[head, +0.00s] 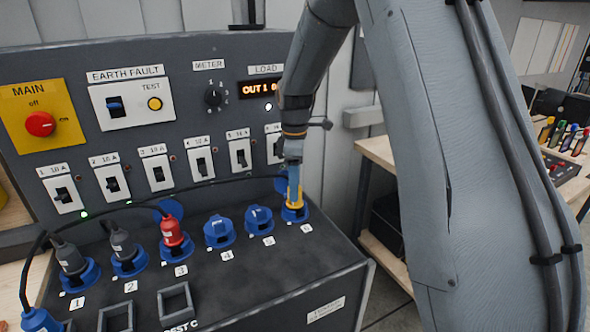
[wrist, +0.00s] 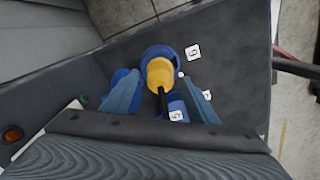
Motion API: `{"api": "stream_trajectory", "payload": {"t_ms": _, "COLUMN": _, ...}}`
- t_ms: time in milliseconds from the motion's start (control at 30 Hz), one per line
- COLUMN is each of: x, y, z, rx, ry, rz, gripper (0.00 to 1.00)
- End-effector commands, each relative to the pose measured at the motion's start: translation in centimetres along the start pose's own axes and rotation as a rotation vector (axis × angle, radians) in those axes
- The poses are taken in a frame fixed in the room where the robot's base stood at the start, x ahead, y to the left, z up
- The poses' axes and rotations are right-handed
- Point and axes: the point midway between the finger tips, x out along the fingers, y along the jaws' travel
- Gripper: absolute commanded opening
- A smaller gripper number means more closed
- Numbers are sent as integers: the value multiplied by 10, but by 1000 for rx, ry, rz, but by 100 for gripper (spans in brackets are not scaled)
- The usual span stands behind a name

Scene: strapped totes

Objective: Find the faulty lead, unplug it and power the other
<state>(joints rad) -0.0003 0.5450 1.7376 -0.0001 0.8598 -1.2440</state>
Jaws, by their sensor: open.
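The yellow plug (head: 293,197) stands in the blue socket (head: 294,214) numbered 6. It also shows in the wrist view (wrist: 160,74) with a dark cable. My gripper (wrist: 163,97) is open, with one blue finger on each side of the plug. In the head view my gripper (head: 292,172) comes down over socket 6. A red plug (head: 172,230) stands in socket 3, and grey plugs stand in socket 1 (head: 70,258) and socket 2 (head: 123,243). Sockets 4 (head: 219,231) and 5 (head: 259,219) have blue lids and no plugs.
The upright panel has a red main knob (head: 40,123), an earth fault switch (head: 115,106), a meter knob (head: 213,95), a load display (head: 259,89) reading "OUT 1" and several breakers. Cables loop across the bench. A wooden bench (head: 378,152) stands at right, partly behind my arm.

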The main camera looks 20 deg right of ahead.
Motion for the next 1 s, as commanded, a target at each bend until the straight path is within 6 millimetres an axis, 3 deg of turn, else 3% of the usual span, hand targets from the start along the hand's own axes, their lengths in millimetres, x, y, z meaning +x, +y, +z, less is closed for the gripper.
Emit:
{"api": "stream_trajectory", "payload": {"t_ms": 233, "x": 24, "y": -1, "z": 0, "rx": 1, "ry": 0, "rz": -1, "gripper": 54}}
{"api": "stream_trajectory", "payload": {"t_ms": 567, "x": 29, "y": 0, "z": 0, "rx": 1, "ry": 0, "rz": 1, "gripper": 54}}
{"api": "stream_trajectory", "payload": {"t_ms": 867, "x": 28, "y": 0, "z": 0, "rx": 1, "ry": 0, "rz": 1, "gripper": 6}}
{"api": "stream_trajectory", "payload": {"t_ms": 1000, "x": 28, "y": 0, "z": 0, "rx": -19, "ry": 0, "rz": 1, "gripper": 6}}
